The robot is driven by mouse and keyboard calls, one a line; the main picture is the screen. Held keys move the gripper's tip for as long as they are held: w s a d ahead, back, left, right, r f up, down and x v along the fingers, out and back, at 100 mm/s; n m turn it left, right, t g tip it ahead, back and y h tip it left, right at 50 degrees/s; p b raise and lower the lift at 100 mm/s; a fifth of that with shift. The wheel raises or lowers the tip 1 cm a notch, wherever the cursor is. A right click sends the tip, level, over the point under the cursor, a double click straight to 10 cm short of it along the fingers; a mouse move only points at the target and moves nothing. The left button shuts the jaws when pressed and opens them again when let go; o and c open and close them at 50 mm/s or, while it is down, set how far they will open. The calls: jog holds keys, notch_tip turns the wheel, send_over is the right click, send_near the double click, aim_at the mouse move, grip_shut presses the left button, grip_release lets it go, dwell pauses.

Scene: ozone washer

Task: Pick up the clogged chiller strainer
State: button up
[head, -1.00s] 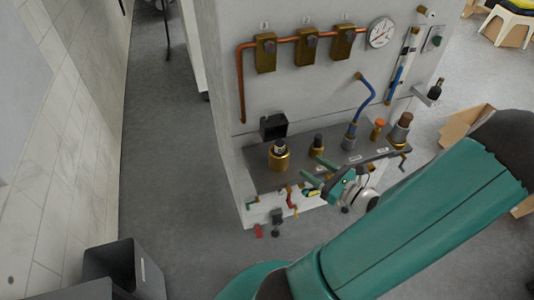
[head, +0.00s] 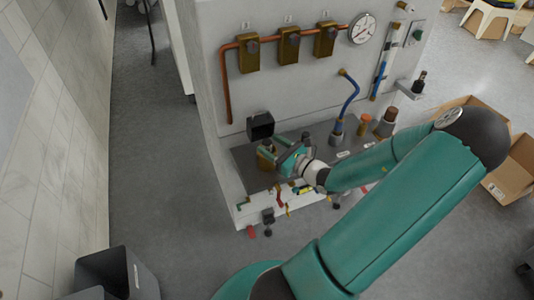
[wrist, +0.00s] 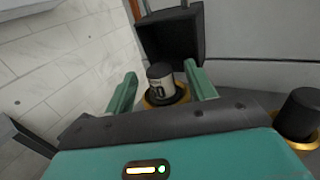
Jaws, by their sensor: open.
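A cylinder with a black cap and a pale lettered label (wrist: 160,83) stands upright in a brass collar on the grey shelf; it appears to be the strainer, though its lettering is only partly readable. In the head view its brass body (head: 266,158) is partly hidden by my gripper (head: 277,152). In the wrist view my gripper (wrist: 162,88) is open, with one finger on each side of the cylinder and visible gaps. Nothing is held. A second black-capped part (wrist: 299,108) in a brass collar stands to the right.
A black open box (head: 261,125) is on the wall right behind the cylinder; it also shows in the wrist view (wrist: 172,37). A blue hose (head: 350,95), an orange-capped fitting (head: 364,125) and a brown-topped fitting (head: 387,121) stand farther right. Small coloured valves (head: 279,196) line the shelf's front.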

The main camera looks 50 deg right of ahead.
jog(key=shift+w, duration=0.4)
jog(key=c, duration=1.1)
jog(key=shift+r, duration=0.1)
